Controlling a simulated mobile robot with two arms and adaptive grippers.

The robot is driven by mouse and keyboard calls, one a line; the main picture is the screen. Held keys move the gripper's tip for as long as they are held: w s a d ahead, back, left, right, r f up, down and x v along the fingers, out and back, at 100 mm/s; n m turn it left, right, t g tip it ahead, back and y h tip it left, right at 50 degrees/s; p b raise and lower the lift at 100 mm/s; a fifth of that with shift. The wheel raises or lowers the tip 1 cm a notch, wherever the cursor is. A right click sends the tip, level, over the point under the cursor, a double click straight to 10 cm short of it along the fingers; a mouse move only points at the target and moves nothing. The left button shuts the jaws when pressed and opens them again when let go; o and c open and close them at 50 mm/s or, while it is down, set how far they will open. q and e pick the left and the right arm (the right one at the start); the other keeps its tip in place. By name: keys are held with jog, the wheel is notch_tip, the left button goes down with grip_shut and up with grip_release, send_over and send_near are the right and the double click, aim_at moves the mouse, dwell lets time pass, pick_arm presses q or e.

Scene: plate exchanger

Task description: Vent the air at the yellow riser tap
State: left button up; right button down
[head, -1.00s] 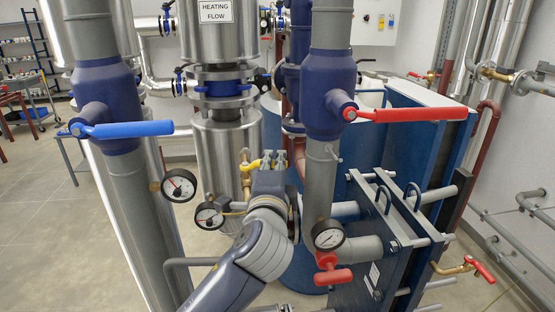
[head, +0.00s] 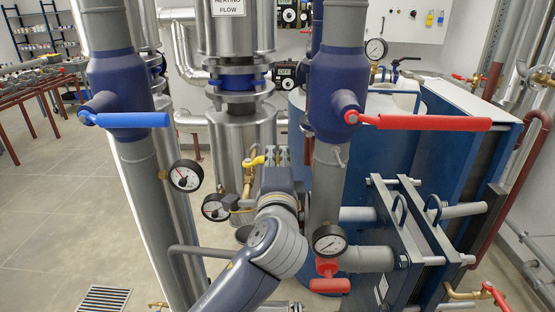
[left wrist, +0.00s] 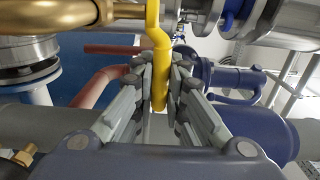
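The yellow tap handle (head: 257,160) sits on a brass fitting (head: 248,180) on the riser, the insulated silver pipe (head: 225,135) behind the front pipes. My left gripper (head: 277,155) reaches it from below. In the left wrist view the yellow handle (left wrist: 158,60) runs down between the two grey fingers (left wrist: 160,85), which are closed in close against both its sides. The brass body (left wrist: 45,15) shows at the upper left there. The tap outlet is not clearly visible. My right gripper is not in view.
A grey pipe with a red lever (head: 430,122) stands just right of my arm; a pipe with a blue lever (head: 130,120) stands left. Pressure gauges (head: 328,242) (head: 185,175) sit close by. The blue plate exchanger (head: 440,150) fills the right.

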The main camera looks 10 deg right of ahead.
pick_arm(q)
jog(key=o, duration=0.5)
jog(key=shift+c, duration=0.2)
jog(key=shift+w+d, duration=0.1)
jog(key=v, duration=1.2)
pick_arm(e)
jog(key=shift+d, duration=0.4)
pick_arm(q)
jog(key=shift+f, duration=0.1)
